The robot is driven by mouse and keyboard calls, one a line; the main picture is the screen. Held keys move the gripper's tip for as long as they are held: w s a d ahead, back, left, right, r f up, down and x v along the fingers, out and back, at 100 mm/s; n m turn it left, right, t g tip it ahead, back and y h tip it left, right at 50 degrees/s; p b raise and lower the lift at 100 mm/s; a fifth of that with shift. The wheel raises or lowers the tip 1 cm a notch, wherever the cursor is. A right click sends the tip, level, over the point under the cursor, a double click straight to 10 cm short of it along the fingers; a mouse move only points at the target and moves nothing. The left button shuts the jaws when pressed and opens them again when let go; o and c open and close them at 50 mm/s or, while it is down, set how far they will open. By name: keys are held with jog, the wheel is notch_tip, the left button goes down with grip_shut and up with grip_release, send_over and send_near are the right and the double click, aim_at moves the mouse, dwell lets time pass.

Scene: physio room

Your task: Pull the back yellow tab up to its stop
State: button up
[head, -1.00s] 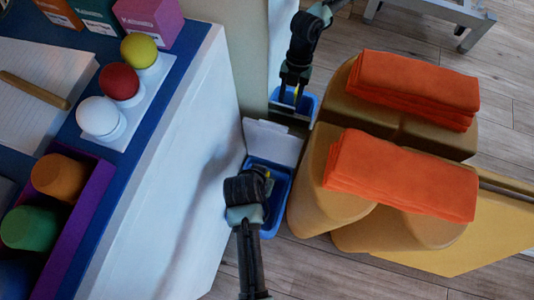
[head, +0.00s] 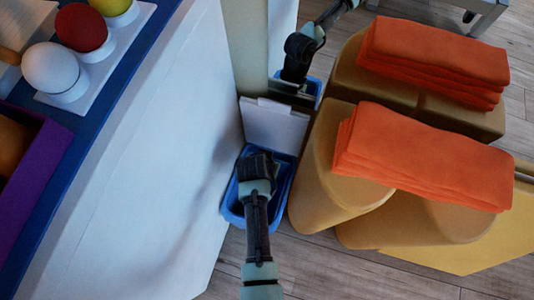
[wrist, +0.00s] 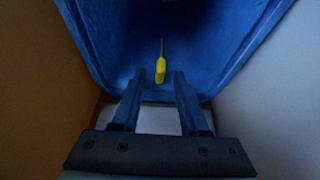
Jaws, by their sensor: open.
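A yellow tab (wrist: 160,72) on a thin yellow stem shows in the wrist view, against the blue inside of an open bin (wrist: 110,45). I cannot tell whether it is the back one; no other tab shows. My gripper (wrist: 157,77) is open, its two fingers either side of the line to the tab. The tab appears just beyond the fingertips, and I see no contact. In the head view my gripper (head: 258,165) points down into the blue bin (head: 232,212), whose pale lid (head: 273,125) stands open behind. There my wrist hides the tab and fingertips.
A white cabinet side (head: 150,150) stands close left of the bin. Tan bolsters (head: 335,180) with folded orange towels (head: 420,155) stand close right. A second arm and bin behind the lid look like a mirror reflection. Wood floor (head: 320,270) is clear in front.

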grip_shut()
dwell(1.4)
